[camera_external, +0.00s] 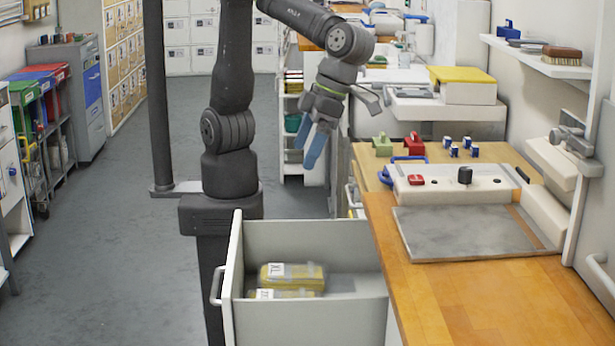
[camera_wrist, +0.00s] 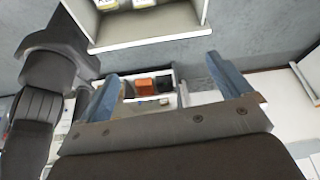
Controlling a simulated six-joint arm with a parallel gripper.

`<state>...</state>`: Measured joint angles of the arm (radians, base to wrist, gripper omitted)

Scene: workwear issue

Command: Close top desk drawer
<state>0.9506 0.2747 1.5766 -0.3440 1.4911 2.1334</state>
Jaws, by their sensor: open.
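The desk drawer (camera_external: 312,243) is pulled far out to the left of the wooden-topped desk (camera_external: 440,300), with a pale handle (camera_external: 215,286) on its front. Yellow packs (camera_external: 292,275) lie inside, one labelled XL. An open drawer with yellow-labelled packs (camera_wrist: 145,3) shows at the top of the wrist view, its pale wall (camera_wrist: 150,40) nearest. My gripper (camera_external: 312,148) is open and empty, with blue fingers pointing down, above and behind the drawer in the external view. Both fingers (camera_wrist: 166,82) also show in the wrist view, apart with nothing held.
A white panel with a red block and a black knob (camera_external: 465,176) and a grey mat (camera_external: 465,232) lie on the desk. A small compartment with orange and black items (camera_wrist: 150,86) shows beyond my fingers. Grey floor (camera_external: 120,265) left of the drawer is clear.

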